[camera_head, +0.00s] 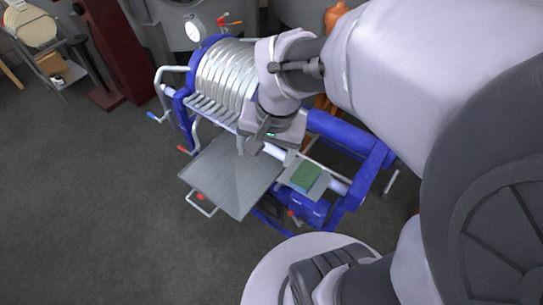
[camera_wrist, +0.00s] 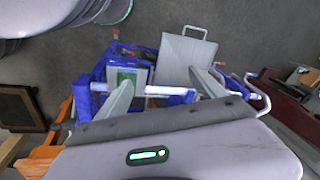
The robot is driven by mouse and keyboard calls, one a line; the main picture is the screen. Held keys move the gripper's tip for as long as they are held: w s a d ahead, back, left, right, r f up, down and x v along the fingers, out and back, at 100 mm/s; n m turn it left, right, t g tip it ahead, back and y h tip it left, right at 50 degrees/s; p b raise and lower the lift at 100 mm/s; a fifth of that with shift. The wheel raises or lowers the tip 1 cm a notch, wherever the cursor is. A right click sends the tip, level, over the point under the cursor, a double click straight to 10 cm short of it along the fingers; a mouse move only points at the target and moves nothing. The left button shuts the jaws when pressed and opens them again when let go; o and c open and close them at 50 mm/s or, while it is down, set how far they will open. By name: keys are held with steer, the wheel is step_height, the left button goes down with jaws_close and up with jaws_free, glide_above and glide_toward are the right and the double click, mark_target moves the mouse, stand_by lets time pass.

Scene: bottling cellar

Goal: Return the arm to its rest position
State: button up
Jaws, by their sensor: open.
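My gripper (camera_head: 265,148) is open and empty. In the head view it hangs above a blue-framed filter press (camera_head: 352,137), near the inner edge of the grey drip tray (camera_head: 225,178). In the wrist view its two fingers (camera_wrist: 160,88) stand wide apart. Between and beyond them show the blue frame (camera_wrist: 150,92) and the tray (camera_wrist: 186,54). My arm reaches in from the right of the head view and hides part of the press.
A stack of pale filter plates (camera_head: 225,78) stands close left of my gripper. A green pad (camera_head: 306,177) lies on a small plate at the right. Handles and valves stick out of the press. A dark red cabinet (camera_head: 118,45) stands behind. The floor (camera_head: 90,200) at left is clear.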

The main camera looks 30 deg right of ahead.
steer(key=s+a+r+n+t+y, duration=0.25)
steer(key=s+a+r+n, duration=0.25)
steer(key=s+a+r, duration=0.3)
step_height(320, 180, down, 11)
steer(key=w+a+b, duration=0.1)
steer(key=w+b, duration=0.1)
steer(key=b, duration=0.8)
steer(key=shift+a+f+m+t+h+b, duration=0.15)
steer(key=shift+m+t+h+b, duration=0.2)
steer(key=shift+t+h, duration=0.1)
